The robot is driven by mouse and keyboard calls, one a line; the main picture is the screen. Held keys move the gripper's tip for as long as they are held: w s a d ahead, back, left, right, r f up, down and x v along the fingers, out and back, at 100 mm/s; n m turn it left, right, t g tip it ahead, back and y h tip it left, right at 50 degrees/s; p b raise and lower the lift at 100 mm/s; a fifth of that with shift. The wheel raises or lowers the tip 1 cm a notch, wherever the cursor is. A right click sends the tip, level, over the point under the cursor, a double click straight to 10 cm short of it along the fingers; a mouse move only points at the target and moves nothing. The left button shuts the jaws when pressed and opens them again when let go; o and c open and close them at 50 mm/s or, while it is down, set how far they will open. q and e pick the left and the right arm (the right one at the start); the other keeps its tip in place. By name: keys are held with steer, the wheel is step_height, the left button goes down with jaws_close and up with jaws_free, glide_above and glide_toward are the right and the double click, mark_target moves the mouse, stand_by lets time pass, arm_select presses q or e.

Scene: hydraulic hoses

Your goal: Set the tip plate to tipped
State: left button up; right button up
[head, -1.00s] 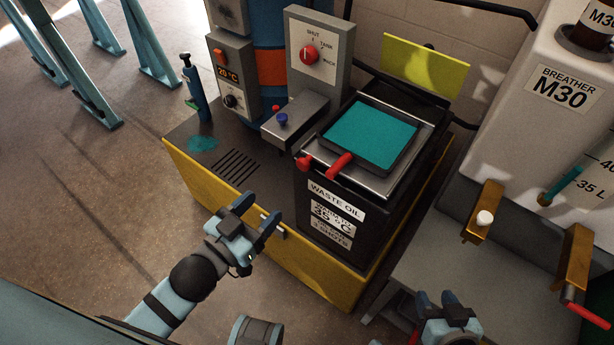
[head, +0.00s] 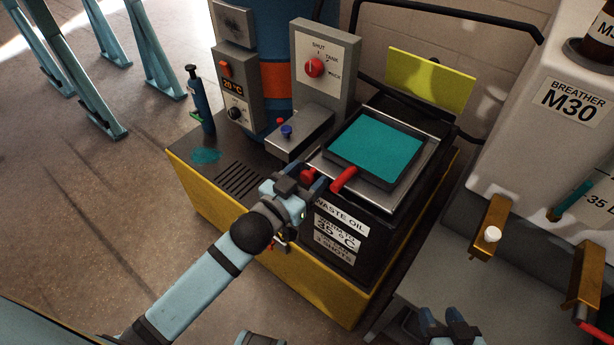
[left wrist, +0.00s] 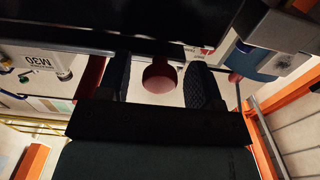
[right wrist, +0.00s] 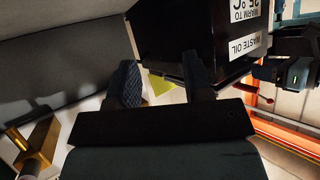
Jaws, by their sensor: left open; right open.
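The tip plate appears to be the dark-rimmed tray (head: 378,182) with a teal surface on top of the black waste oil box (head: 330,247). It looks level. A red handle (head: 344,180) sticks out at its front, with a red knob (head: 307,174) to the left. My left gripper (head: 306,188) is at the box's front left corner, close to that knob. In the left wrist view a round red knob (left wrist: 160,76) shows between its open fingers; contact cannot be told. My right gripper (head: 441,316) is open and empty, low at the right.
A grey panel with a red dial (head: 314,68) stands behind the tray, and a yellow-green board (head: 430,80) behind it to the right. A white M30 tank (head: 530,130) and brass brackets (head: 489,228) stand right.

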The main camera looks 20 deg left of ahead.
arm_select(q)
steer(key=shift+w, duration=0.1)
arm_select(e)
steer(key=shift+r, duration=0.1)
